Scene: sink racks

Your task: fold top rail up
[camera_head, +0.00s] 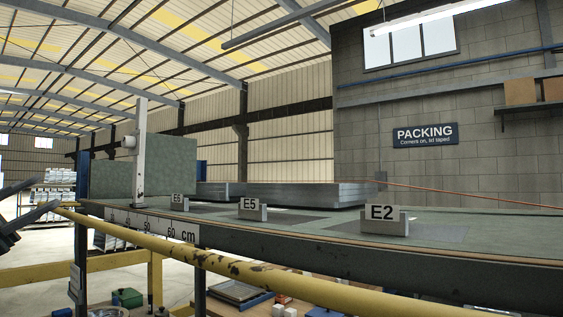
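The top rail, a worn yellow bar with chipped dark patches (235,266), runs along the front of the table from the left to the lower right. My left gripper (49,192) is at the left edge of the view, with two dark fingers spread apart and nothing seen between them. Its lower fingertip is close to the rail's far left end in the picture; I cannot tell whether they touch. My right gripper is not in view.
The green-topped table (450,232) carries labelled blocks, including E2 (386,221), and a stack of grey panels (320,194). A white upright post (139,160) stands beside a ruler strip (150,226). A lower yellow rail (40,273) and boxes are below.

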